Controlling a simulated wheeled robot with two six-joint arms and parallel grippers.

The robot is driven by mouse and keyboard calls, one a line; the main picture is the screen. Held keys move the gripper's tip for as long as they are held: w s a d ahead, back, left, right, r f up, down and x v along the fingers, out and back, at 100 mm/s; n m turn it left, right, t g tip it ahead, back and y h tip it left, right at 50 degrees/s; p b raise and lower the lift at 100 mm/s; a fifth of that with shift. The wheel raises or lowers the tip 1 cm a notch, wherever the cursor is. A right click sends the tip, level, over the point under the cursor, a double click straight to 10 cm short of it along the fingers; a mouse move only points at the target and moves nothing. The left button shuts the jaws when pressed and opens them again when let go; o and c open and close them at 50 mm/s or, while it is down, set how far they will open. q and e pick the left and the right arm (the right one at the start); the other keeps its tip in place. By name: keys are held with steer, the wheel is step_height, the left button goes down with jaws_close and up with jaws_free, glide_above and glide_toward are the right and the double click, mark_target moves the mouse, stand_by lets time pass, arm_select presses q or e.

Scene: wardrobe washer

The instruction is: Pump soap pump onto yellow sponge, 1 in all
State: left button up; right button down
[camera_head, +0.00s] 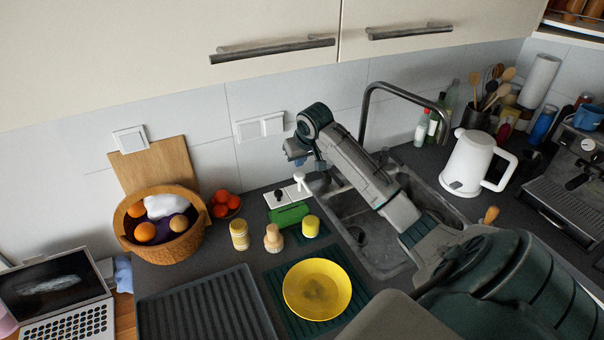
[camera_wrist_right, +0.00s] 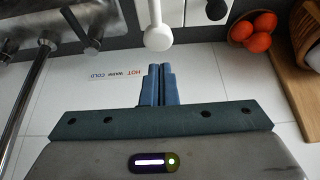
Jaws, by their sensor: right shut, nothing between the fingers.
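The white soap pump (camera_head: 300,181) stands at the back of the counter, left of the sink, beside a black pump top (camera_head: 278,195). My right gripper (camera_head: 295,153) is above the pump, close to the wall. In the right wrist view its blue fingers (camera_wrist_right: 158,86) are together and empty. The white pump head (camera_wrist_right: 157,37) is just beyond the fingertips there, with a visible gap in the picture. A small yellow piece (camera_head: 311,226), which looks like the yellow sponge, sits in front of a green block (camera_head: 289,215). My left gripper is not in view.
A yellow plate (camera_head: 317,289) lies on a green mat. The sink (camera_head: 372,235) with its tall faucet (camera_head: 364,105) is right of the pump, under my right arm. A jar (camera_head: 239,234), a wooden brush (camera_head: 273,238) and a fruit basket (camera_head: 165,250) stand left.

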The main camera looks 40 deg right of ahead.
steer(key=shift+r, duration=2.4)
steer(key=shift+f, duration=0.1)
